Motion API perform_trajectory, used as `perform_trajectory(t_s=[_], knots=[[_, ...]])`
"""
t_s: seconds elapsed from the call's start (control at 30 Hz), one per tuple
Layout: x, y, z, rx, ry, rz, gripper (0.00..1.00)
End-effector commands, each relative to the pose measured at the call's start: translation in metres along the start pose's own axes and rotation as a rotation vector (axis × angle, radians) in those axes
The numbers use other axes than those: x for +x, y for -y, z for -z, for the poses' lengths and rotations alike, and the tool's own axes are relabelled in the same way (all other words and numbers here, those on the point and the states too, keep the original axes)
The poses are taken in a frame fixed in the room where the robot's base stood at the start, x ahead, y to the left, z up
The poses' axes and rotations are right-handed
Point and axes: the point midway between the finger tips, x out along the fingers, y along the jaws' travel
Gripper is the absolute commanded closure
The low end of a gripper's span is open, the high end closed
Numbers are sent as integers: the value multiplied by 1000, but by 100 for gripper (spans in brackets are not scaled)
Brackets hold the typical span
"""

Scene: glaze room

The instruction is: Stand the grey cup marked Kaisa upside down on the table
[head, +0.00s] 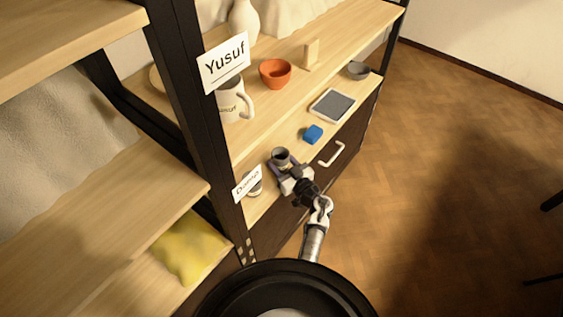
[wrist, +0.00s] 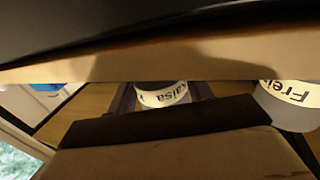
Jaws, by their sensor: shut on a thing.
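The grey cup marked Kaisa (head: 281,155) is between the fingers of my gripper (head: 286,167), at the lower board of the shelf unit. Its dark opening faces up in the head view. In the wrist view the cup's white band with the name Kaisa (wrist: 163,95) shows between the fingers, and my gripper is shut on it. I cannot tell whether the cup touches the board. No table can be made out clearly in either view.
A pale cup marked "Frei…" (wrist: 288,104) stands close beside the held cup. Above are a Yusuf mug (head: 232,100) and orange bowl (head: 275,73).

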Motion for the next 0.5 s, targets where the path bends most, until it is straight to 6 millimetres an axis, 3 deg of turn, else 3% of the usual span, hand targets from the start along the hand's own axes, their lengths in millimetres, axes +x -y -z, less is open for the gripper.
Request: perform_trajectory(t_s=[0.07,0.5], knots=[[0,0,0,0,0,0,69],[0,0,16,0,-1,0,69]])
